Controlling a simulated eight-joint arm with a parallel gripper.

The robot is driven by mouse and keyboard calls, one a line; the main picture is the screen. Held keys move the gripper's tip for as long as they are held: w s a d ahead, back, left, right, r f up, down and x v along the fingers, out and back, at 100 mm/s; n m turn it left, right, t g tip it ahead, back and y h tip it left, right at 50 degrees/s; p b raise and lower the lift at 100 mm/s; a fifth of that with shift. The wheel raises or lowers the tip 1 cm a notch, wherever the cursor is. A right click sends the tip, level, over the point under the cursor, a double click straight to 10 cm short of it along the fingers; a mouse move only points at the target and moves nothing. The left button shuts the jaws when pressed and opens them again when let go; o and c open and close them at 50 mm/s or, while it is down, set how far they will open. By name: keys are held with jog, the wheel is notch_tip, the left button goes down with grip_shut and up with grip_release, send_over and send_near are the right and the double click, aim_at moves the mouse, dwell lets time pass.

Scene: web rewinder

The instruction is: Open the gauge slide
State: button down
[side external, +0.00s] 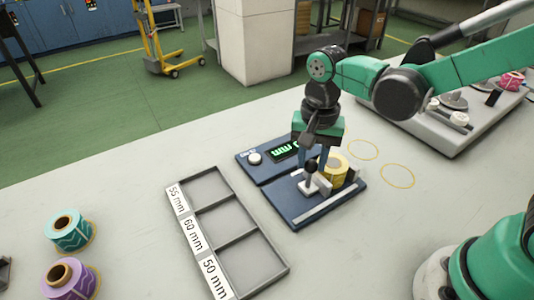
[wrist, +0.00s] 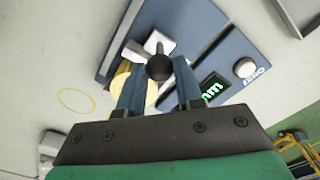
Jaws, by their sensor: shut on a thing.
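The gauge is a dark blue plate (side external: 287,212) on the table with a light rail along its front edge. Its slide (side external: 318,184) is a pale block with a dark ball knob (wrist: 159,67). My gripper (side external: 314,162) points down over the plate, with its fingers shut on the knob. A yellow roll (side external: 333,164) sits on the plate right beside the slide; in the wrist view it is partly hidden behind a finger. The gauge's display (side external: 284,150) is lit green, but its reading is partly hidden.
A grey tray (side external: 231,220) with compartments labelled 55, 60 and 50 mm lies left of the gauge. A teal roll (side external: 69,231) and a purple roll (side external: 70,280) stand at far left. A grey machine (side external: 445,110) stands at right. Empty yellow rings mark the table between.

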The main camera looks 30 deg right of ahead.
jog(key=shift+a, duration=1.55)
jog(key=c, duration=0.6)
grip_release()
jog(key=shift+o, duration=0.2)
jog(key=shift+r, duration=0.15)
jog(key=shift+r, duration=2.7)
jog(key=s+d+n+t, duration=0.3)
jog(key=d+n+t, duration=0.4)
jog(key=d+n, duration=0.2)
jog(key=shift+s+d+r, duration=0.15)
jog(key=shift+d+r, duration=0.05)
jog(key=shift+r, duration=0.25)
